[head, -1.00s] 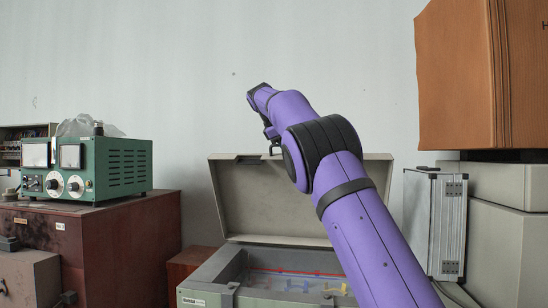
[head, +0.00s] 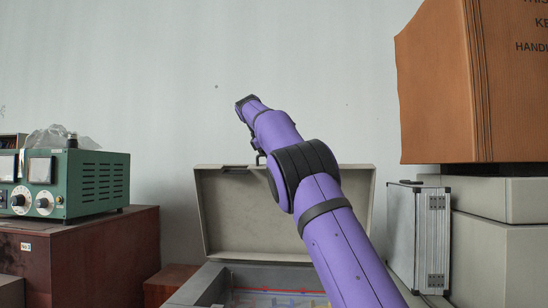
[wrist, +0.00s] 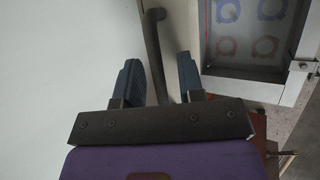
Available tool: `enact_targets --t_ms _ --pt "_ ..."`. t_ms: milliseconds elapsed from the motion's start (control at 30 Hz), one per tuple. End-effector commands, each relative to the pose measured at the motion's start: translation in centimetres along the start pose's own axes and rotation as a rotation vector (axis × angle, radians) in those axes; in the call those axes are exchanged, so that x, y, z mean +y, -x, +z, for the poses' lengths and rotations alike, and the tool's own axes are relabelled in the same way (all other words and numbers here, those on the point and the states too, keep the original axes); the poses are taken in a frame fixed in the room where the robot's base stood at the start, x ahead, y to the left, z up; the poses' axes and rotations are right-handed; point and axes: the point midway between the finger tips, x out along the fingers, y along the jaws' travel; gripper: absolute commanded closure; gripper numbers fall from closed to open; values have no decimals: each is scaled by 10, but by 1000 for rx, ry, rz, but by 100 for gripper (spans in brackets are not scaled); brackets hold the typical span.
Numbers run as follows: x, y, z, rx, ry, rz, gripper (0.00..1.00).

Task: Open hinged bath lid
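The pale grey bath lid (head: 225,215) stands raised, close to upright, at the back of the bath in the head view. The bath body (head: 205,285) is below it, cut off by the bottom edge and partly hidden by my arm. In the wrist view, my gripper (wrist: 158,62) is open, its two dark fingers apart. A dark handle bar (wrist: 153,35) passes between the fingers, with visible room beside it. The bath interior (wrist: 245,48), with blue and red rings, lies to the right of the fingers. In the head view my fingers cannot be made out clearly.
A green instrument (head: 95,185) sits on a brown cabinet (head: 100,245) at left. A silver case (head: 420,240), grey boxes (head: 490,195) and a large brown carton (head: 435,100) are at right. Bare wall fills the space above the lid.

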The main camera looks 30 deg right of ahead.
Motion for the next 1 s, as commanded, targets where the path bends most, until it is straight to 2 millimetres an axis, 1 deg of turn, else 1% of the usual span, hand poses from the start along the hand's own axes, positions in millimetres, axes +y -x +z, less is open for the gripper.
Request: enact_targets --t_ms 300,367,567,1000 --pt "0 3 0 0 -1 1 65" --pt "0 7 0 0 -1 1 65" --pt "1 28 0 -1 -3 2 65" --pt "0 47 0 0 -2 1 65"
